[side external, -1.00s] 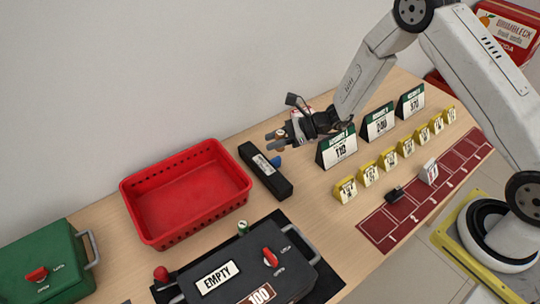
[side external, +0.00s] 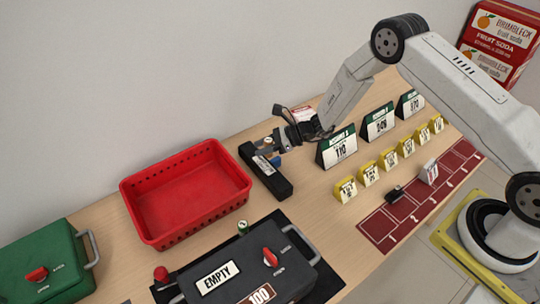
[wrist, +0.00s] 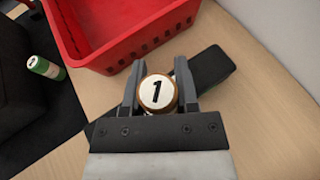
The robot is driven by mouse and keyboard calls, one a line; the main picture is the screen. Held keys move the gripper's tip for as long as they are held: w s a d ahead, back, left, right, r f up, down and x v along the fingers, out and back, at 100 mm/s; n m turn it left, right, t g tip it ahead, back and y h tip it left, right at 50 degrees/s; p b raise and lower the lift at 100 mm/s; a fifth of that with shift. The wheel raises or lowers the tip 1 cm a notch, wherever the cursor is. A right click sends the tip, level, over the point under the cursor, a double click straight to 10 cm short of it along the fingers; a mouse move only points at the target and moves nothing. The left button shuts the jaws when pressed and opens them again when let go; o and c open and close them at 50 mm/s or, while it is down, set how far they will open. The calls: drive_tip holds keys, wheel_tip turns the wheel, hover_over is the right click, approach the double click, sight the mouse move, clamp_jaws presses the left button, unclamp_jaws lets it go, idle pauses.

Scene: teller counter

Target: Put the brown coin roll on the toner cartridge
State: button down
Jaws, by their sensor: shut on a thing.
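The brown coin roll (wrist: 157,93) has a white end face marked "1" and is held upright between the fingers of my gripper (wrist: 157,88) in the wrist view. In the side external view my gripper (side external: 266,147) is over the far part of the toner cartridge, and the roll is too small there to make out clearly. The toner cartridge (side external: 278,186) is a long black block with a pale label, lying on the counter beside the red basket. It also shows in the wrist view (wrist: 213,70), behind and right of the roll. Whether the roll touches it cannot be told.
A red basket (side external: 150,222) stands left of the cartridge. A green box (side external: 35,262) is far left. Numbered signs (side external: 338,150) and yellow tags (side external: 346,190) stand to the right.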

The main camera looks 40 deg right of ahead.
sight(263, 162)
drive_tip(key=shift+f, duration=1.35)
drive_tip(key=shift+f, duration=0.15)
drive_tip(key=shift+c, duration=1.8)
unclamp_jaws()
drive_tip(key=shift+s+d+r, duration=0.15)
drive_tip(key=shift+d+r, duration=0.05)
drive_tip(key=shift+r, duration=0.05)
drive_tip(key=v, duration=1.1)
drive_tip(key=shift+d, duration=0.2)
drive_tip(key=shift+s+r, duration=0.1)
drive_tip(key=shift+s, duration=0.05)
